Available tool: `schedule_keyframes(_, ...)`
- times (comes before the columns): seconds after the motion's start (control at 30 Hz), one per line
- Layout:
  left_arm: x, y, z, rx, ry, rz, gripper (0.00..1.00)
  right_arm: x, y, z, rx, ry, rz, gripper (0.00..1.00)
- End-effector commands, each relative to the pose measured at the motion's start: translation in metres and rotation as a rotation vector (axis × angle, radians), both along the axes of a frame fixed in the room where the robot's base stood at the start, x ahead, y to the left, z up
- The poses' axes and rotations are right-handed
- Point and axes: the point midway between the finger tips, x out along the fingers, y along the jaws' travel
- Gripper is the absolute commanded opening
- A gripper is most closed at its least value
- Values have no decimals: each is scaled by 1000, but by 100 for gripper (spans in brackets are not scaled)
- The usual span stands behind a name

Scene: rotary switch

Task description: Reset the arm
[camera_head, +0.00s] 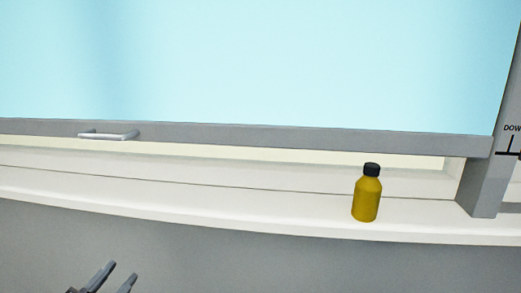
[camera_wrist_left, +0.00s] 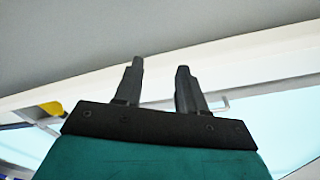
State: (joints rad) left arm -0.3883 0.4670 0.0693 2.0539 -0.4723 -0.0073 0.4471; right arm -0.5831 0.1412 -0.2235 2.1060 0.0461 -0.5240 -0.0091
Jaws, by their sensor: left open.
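My left gripper (camera_head: 116,277) shows at the bottom left of the head view, below the front edge of the white ledge. Its two dark fingers are apart with nothing between them. In the left wrist view the fingers of my left gripper (camera_wrist_left: 158,84) are also apart and empty, in front of the pale ledge edge. My right gripper is not in either view. No rotary switch can be made out.
A yellow bottle (camera_head: 367,197) with a black cap stands upright on the white ledge (camera_head: 270,209). Behind it is a light-blue sash (camera_head: 250,70) with a metal handle (camera_head: 108,135), raised slightly above the ledge. A grey post (camera_head: 484,187) stands at the right.

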Motion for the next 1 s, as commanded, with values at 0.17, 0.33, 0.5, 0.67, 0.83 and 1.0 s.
schedule_keyframes(0.17, -51, -71, -107, -234, 397, 74, 40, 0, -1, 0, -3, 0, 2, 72)
schedule_keyframes(0.33, -118, -164, -167, -391, 759, -5, 40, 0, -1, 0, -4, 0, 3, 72)
schedule_keyframes(0.5, -118, -148, -110, -360, 745, 24, 40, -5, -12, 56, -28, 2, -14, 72)
schedule_keyframes(0.67, -123, -137, -76, -348, 740, 47, 40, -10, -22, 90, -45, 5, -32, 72)
schedule_keyframes(0.83, -128, -128, -49, -336, 736, 65, 40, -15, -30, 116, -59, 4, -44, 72)
schedule_keyframes(1.0, -131, -123, -40, -330, 734, 74, 40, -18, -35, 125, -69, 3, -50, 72)
